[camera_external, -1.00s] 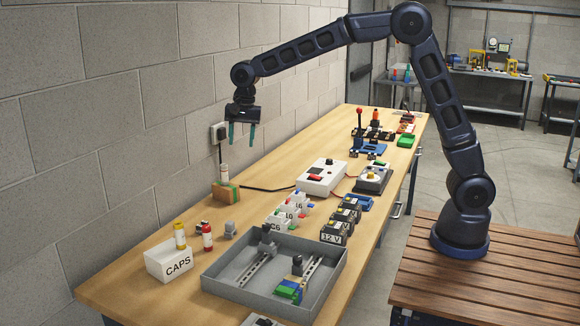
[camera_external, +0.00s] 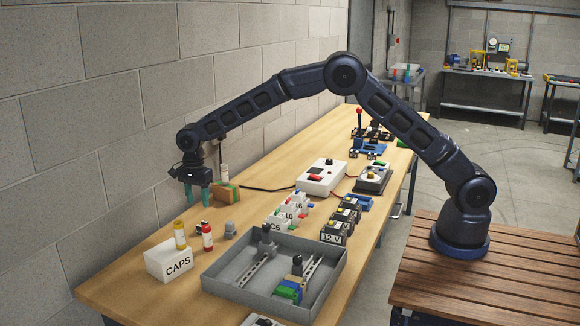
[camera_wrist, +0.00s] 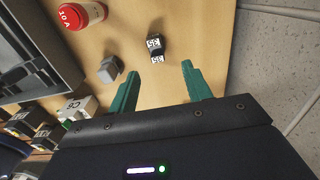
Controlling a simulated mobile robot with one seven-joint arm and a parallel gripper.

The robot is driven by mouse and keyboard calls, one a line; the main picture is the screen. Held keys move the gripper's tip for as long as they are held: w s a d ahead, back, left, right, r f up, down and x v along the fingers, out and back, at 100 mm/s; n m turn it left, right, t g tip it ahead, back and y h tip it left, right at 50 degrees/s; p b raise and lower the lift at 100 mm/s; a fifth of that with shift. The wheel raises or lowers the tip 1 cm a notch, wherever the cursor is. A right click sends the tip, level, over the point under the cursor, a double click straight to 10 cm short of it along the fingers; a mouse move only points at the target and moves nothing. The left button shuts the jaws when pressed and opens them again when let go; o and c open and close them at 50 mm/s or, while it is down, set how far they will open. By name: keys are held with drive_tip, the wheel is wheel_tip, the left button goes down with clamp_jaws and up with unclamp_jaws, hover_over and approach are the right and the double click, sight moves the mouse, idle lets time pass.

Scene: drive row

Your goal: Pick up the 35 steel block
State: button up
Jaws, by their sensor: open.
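The steel block marked 35 (camera_wrist: 154,49) shows in the wrist view as a small dark block with white 35 labels, just beyond the fingertips and between their lines.
A grey block (camera_external: 230,230) lies close by on the right. A red bottle (camera_external: 207,238), a yellow bottle (camera_external: 180,235) and the white CAPS box (camera_external: 168,263) stand nearby. A grey tray (camera_external: 215,284) is at front right.

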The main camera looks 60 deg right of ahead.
hover_over(202, 222)
drive_tip(key=f, duration=0.4)
drive_tip(key=shift+a+f, duration=0.25)
drive_tip(key=shift+a, duration=0.15)
drive_tip(key=shift+s+f, duration=0.2)
drive_tip(key=shift+f, duration=1.1)
drive_tip(key=shift+s+f, duration=0.15)
drive_tip(key=shift+f, duration=1.15)
clamp_jaws()
drive_tip(key=shift+r, duration=0.1)
